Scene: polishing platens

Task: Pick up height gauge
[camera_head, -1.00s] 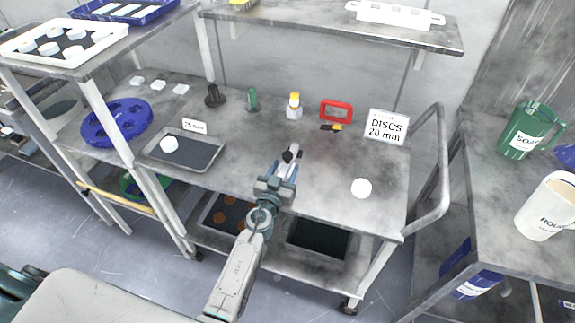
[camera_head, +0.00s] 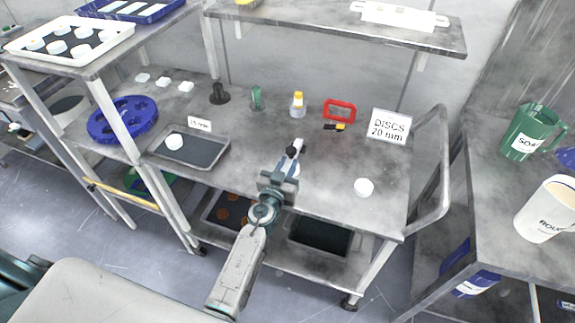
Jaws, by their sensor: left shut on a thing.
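My left gripper (camera_head: 291,158) reaches in from the bottom over the middle of the grey bench. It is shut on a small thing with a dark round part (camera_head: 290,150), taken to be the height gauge. The fingers hide most of it, so its shape and its clearance from the bench cannot be made out. A black upright piece with a round base (camera_head: 219,94) stands apart at the back of the bench. My right gripper is not in view.
Behind stand a green cylinder (camera_head: 256,98), a yellow-topped bottle (camera_head: 298,105), a red frame (camera_head: 340,103) and a disc sign (camera_head: 389,126). A white disc (camera_head: 364,187) lies right; a tray (camera_head: 213,157) lies left. A shelf (camera_head: 330,30) overhangs the back.

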